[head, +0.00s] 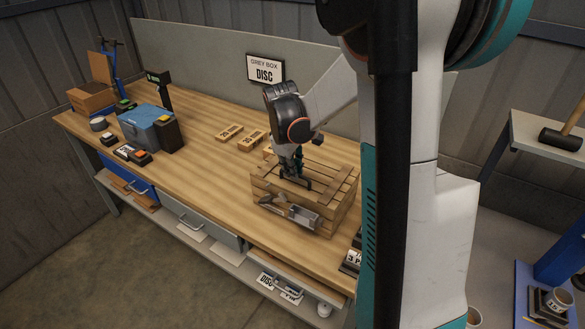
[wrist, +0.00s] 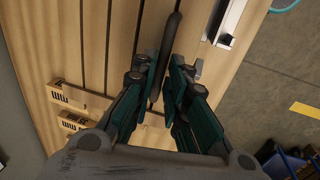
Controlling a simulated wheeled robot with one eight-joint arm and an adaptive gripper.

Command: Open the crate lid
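The wooden slatted crate (head: 335,212) stands on the workbench, its slatted lid (head: 341,181) lying flat on top. A dark bar-shaped handle (head: 299,181) is on the lid. My gripper (head: 292,171) points down at the lid, over this handle. In the wrist view the dark handle (wrist: 173,38) runs between the two dark green fingers of my gripper (wrist: 167,66), with the lid slats (wrist: 92,40) below. The fingers are close to the handle on both sides. I cannot tell whether they press on it.
A grey metal holder (head: 302,215) is at the crate's front. Two labelled wooden blocks (head: 229,132) (head: 251,140) lie left of the crate. A blue box (head: 146,128) stands farther left on the bench (head: 200,165). A panel with a sign (head: 265,72) rises behind.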

